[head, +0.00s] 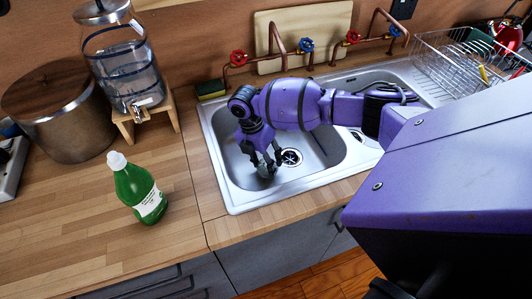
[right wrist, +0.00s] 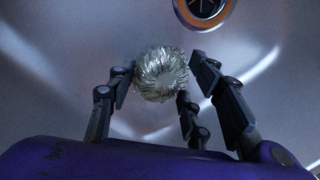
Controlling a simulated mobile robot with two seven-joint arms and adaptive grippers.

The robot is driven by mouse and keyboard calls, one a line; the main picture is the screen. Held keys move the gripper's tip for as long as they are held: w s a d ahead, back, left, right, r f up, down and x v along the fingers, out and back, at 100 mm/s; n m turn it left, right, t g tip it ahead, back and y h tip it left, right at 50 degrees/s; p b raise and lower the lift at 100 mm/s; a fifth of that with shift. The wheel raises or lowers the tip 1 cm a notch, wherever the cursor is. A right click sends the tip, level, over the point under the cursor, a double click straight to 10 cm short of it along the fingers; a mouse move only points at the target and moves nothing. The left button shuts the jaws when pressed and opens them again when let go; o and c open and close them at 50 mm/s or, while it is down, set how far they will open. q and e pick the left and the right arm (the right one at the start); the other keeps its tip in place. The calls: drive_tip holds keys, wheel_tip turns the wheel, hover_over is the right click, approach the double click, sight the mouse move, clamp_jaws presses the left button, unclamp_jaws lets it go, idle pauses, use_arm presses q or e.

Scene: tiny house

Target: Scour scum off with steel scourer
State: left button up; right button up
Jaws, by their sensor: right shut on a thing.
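The steel scourer (right wrist: 162,73) is a round ball of shiny wire in the right wrist view. My right gripper (head: 263,161) reaches down into the left basin of the sink (head: 233,180), and its fingers are shut around the scourer. In the head view the scourer (head: 266,171) is a small grey patch between the fingertips, partly hidden by them. It is low in the basin, to the left of the drain (head: 291,157). I cannot tell whether it touches the basin floor. I cannot make out any scum. My left gripper is not in view.
A green bottle (head: 136,187) stands on the wooden counter left of the sink. A glass dispenser (head: 125,65) and a big pot (head: 62,110) stand behind it. A sponge (head: 210,90) lies at the back edge; copper taps (head: 305,46) and a dish rack (head: 465,62) are behind and right.

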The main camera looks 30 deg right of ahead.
drive_tip(key=shift+w+d+r, duration=0.1)
drive_tip(key=shift+w+r, duration=0.1)
drive_tip(key=shift+w, duration=0.25)
drive_tip(key=shift+w+d+r, duration=0.1)
drive_tip(key=shift+w+r, duration=0.05)
drive_tip(key=shift+w, duration=0.25)
drive_tip(key=shift+w+r, duration=0.1)
drive_tip(key=shift+r, duration=0.1)
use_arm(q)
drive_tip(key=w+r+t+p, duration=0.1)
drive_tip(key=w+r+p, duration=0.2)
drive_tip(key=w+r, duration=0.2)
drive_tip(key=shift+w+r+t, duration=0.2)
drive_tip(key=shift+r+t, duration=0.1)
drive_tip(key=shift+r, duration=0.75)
use_arm(e)
drive_tip(key=s+d+r+v, duration=0.1)
drive_tip(key=s+d+v, duration=0.1)
drive_tip(key=v, duration=1.5)
drive_tip(key=shift+s, duration=0.65)
drive_tip(key=shift+r, duration=0.1)
